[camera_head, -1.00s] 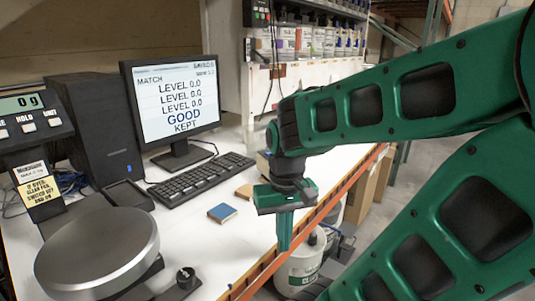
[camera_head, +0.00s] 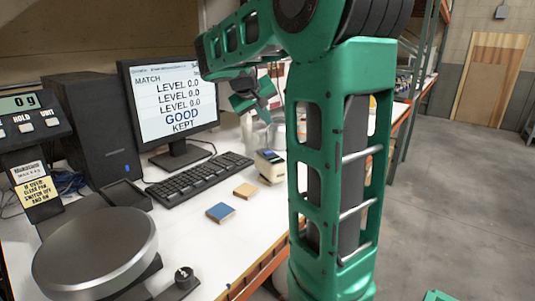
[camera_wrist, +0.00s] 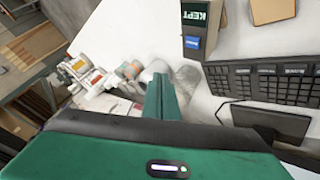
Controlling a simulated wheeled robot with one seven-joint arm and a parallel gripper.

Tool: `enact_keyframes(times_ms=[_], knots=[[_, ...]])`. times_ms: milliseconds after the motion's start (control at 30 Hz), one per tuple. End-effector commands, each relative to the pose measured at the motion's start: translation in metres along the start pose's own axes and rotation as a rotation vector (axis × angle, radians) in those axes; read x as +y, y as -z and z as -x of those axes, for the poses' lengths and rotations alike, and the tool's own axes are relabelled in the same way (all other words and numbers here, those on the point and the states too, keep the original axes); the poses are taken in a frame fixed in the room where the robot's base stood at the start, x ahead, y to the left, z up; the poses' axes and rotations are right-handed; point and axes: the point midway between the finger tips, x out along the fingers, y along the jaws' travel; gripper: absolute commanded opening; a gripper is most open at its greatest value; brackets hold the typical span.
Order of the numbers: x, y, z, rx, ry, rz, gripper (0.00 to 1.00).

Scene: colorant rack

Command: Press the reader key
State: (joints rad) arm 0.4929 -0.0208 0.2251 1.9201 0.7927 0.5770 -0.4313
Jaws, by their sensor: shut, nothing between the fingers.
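The reader (camera_head: 270,166) is a small pale box with a dark top, standing on the white bench to the right of the keyboard. In the wrist view the reader (camera_wrist: 194,30) shows a dark display reading KEPT and a blue key (camera_wrist: 192,42). My gripper (camera_head: 262,100) is raised above the far part of the bench, behind the reader in the head view. In the wrist view its green fingers (camera_wrist: 161,88) are together and empty, left of the reader and apart from it. My arm hides part of the bench's right side.
The monitor (camera_head: 170,98) reads LEVEL 0.0, GOOD, KEPT. The keyboard (camera_head: 198,181) lies before it. A round scale pan (camera_head: 95,250) is at front left. Pale cups (camera_wrist: 187,76) are near the fingers.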

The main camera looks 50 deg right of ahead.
Motion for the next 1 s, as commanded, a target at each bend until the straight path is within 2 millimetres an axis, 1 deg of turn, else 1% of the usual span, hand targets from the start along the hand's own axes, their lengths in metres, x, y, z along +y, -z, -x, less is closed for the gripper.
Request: enact_keyframes(times_ms=[33, 133, 400, 533, 667, 1000], knots=[[0.002, 0.004, -0.001, 0.004, -0.008, -0.001, 0.0], [0.004, 0.006, -0.002, 0.008, -0.013, 0.0, 0.0], [0.004, 0.005, -0.002, 0.006, -0.012, -0.001, 0.0], [0.002, 0.002, -0.006, 0.005, -0.012, -0.001, 0.0], [-0.004, -0.004, -0.015, 0.003, -0.012, 0.001, 0.0], [-0.025, -0.026, -0.045, 0.003, -0.011, 0.0, 0.0]])
